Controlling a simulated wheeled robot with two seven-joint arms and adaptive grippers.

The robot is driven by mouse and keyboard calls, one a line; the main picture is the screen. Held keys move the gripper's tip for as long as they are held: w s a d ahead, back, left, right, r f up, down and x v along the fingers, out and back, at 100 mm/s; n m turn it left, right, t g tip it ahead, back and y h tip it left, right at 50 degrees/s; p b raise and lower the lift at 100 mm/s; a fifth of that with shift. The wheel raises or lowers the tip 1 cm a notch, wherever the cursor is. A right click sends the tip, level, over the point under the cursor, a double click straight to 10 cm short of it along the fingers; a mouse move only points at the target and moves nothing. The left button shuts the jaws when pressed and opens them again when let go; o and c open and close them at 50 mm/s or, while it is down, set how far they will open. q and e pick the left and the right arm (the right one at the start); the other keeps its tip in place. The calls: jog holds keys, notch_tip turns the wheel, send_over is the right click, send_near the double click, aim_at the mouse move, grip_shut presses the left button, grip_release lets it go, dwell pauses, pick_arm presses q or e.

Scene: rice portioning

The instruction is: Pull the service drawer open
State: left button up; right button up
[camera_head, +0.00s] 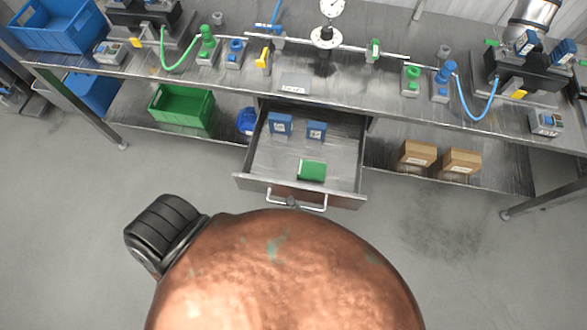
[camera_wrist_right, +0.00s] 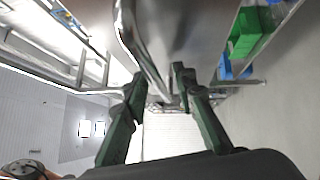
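The service drawer (camera_head: 262,182) under the bench is pulled out, its inside showing. Two blue boxes (camera_head: 280,124) (camera_head: 316,130) stand near its back and a green box (camera_head: 312,170) lies near its front. The pale bar handle (camera_head: 313,208) is on its front. My right gripper (camera_head: 291,202) shows only as a small dark part at the handle; the rest is hidden. In the right wrist view its two dark green fingers (camera_wrist_right: 158,76) are apart, with the handle bar (camera_wrist_right: 152,74) running between them; a gap shows beside the left finger. My left gripper is out of view.
The bench top (camera_head: 190,75) carries valves, hoses and a gauge (camera_head: 331,8). On the lower shelf are a green crate (camera_head: 181,107) left of the drawer and cardboard boxes (camera_head: 418,153) (camera_head: 461,161) right of it. The floor (camera_head: 480,260) in front is clear.

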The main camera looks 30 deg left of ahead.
jog(key=shift+d, duration=0.1)
jog(key=v, duration=1.2)
jog(key=shift+w+f, duration=0.1)
jog(key=shift+w, duration=0.05)
